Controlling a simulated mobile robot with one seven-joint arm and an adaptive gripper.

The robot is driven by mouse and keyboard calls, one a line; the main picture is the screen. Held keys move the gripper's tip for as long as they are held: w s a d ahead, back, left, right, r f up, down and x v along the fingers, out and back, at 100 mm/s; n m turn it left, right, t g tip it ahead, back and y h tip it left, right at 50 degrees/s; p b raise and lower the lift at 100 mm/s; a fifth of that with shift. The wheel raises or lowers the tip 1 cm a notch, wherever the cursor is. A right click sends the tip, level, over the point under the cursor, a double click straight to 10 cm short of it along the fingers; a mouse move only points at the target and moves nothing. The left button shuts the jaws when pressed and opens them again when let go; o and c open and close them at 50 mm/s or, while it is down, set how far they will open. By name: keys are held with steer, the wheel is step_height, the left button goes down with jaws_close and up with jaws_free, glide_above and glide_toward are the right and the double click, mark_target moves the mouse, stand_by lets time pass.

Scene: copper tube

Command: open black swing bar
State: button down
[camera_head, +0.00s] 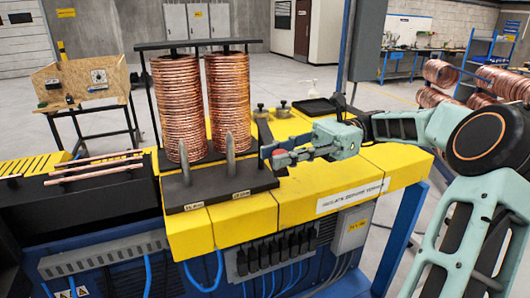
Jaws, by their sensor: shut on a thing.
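Two tall stacks of copper tube coils (180,110) stand side by side on a black base plate (225,187). A black frame spans over them, with a flat top bar (197,43) and thin uprights. My teal gripper (268,154) comes in from the right at the lower right edge of the right stack. It is shut on a dark upright part there, which looks like the black swing bar (264,132). The fingertips and the exact contact are small and partly hidden.
Two grey pegs (230,157) rise from the front of the base plate. The yellow machine top (345,180) is clear below my arm. A clear bottle (312,90) and a black tray (318,107) stand behind. More copper coils (440,73) hang at the right.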

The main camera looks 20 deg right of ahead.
steer(key=shift+s+d+n+g+h, duration=0.1)
steer(key=shift+d+n+g+h, duration=0.1)
steer(key=shift+d+n+g, duration=0.55)
steer(key=shift+s+d+n+g+h, duration=0.15)
steer(key=shift+d+g, duration=0.3)
steer(key=shift+d, duration=0.7)
steer(key=shift+w, duration=0.1)
steer(key=c, duration=1.7)
jaws_free()
step_height(320, 180, up, 10)
